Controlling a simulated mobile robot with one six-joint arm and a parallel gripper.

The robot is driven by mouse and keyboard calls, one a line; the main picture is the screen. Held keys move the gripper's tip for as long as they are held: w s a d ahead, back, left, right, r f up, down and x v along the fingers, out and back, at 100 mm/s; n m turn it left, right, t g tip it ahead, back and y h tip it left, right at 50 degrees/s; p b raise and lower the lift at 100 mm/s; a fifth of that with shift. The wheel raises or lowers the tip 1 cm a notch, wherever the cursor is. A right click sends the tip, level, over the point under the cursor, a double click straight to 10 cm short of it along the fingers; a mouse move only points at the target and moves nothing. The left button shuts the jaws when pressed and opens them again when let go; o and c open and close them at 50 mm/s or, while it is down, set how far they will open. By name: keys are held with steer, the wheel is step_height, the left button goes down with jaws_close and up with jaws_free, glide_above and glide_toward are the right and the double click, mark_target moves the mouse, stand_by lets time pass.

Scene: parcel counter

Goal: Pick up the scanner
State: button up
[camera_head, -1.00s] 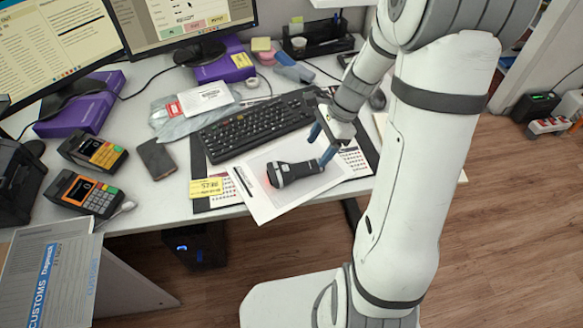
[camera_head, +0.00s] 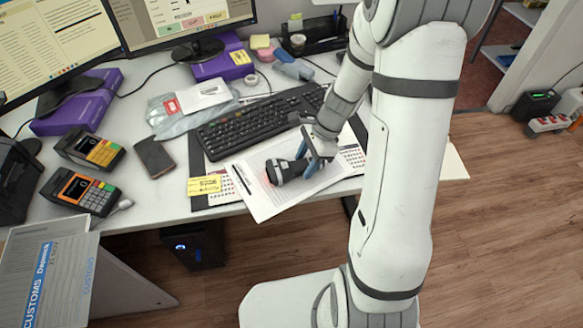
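The scanner (camera_head: 284,172) is a dark handheld device with a grey band, lying on a white printed sheet (camera_head: 262,205) near the counter's front edge. A red glow shows at its left end. My gripper (camera_head: 308,160) is low over its right, handle end, with one blue finger on the far side and one on the near side. The fingers look spread apart. Part of the handle is hidden by the gripper, and contact with the fingers cannot be made out.
A black keyboard (camera_head: 250,124) lies just behind the sheet. A yellow label (camera_head: 205,186) is left of it. Two card terminals (camera_head: 80,192) and a dark wallet-like item (camera_head: 154,158) are further left. Monitors stand at the back. Bare counter shows between the wallet-like item and terminals.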

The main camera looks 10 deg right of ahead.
steer(key=c, duration=0.8)
